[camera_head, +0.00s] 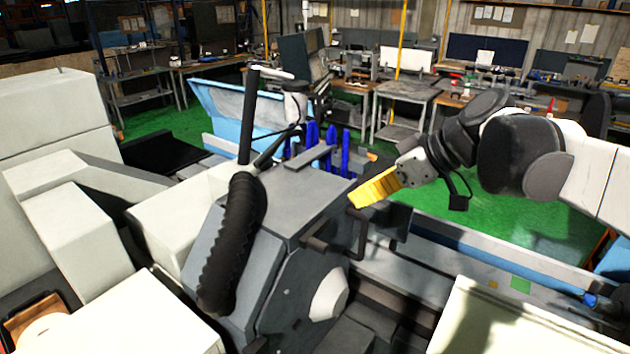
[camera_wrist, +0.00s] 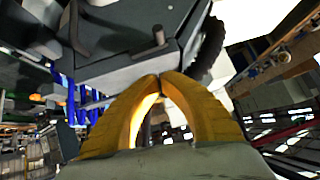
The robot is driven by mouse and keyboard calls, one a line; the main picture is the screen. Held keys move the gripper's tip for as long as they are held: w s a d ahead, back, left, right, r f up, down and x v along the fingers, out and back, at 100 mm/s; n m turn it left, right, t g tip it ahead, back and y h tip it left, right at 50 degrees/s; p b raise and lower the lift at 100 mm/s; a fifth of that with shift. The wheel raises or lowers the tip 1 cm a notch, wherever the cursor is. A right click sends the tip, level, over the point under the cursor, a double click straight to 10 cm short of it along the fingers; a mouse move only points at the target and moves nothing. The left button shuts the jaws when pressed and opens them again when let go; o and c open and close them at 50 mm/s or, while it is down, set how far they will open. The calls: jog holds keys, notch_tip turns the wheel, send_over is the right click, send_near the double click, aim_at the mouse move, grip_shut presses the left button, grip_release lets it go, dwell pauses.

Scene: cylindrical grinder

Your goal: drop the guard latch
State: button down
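The grey wheel guard (camera_head: 300,205) stands in the middle of the head view, and part of it shows at the top of the wrist view (camera_wrist: 125,60). A short dark peg (camera_head: 316,243) sticks out of its edge; it also shows in the wrist view (camera_wrist: 159,36). Beside it is a dark bent handle (camera_head: 358,232), also in the wrist view (camera_wrist: 74,28). I cannot tell for sure which of these is the latch. My gripper (camera_head: 354,203) has yellow fingers whose tips meet in the wrist view (camera_wrist: 160,78). It holds nothing and appears apart from peg and handle.
A black ribbed hose (camera_head: 232,245) runs down the left of the guard. Blue upright pieces (camera_head: 313,135) stand behind it. Pale machine covers (camera_head: 75,225) fill the left side. Benches (camera_head: 405,92) stand farther back beyond green floor (camera_head: 500,195).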

jog(key=p, duration=0.1)
send_over(313, 236)
jog(key=s+d, duration=0.1)
jog(key=d, duration=0.1)
notch_tip(313, 236, down, 7)
notch_tip(313, 236, down, 3)
jog(key=shift+s+d+r, duration=0.15)
jog(key=shift+s+f+p, duration=0.1)
jog(key=shift+f+p, duration=0.2)
jog(key=shift+f, duration=0.35)
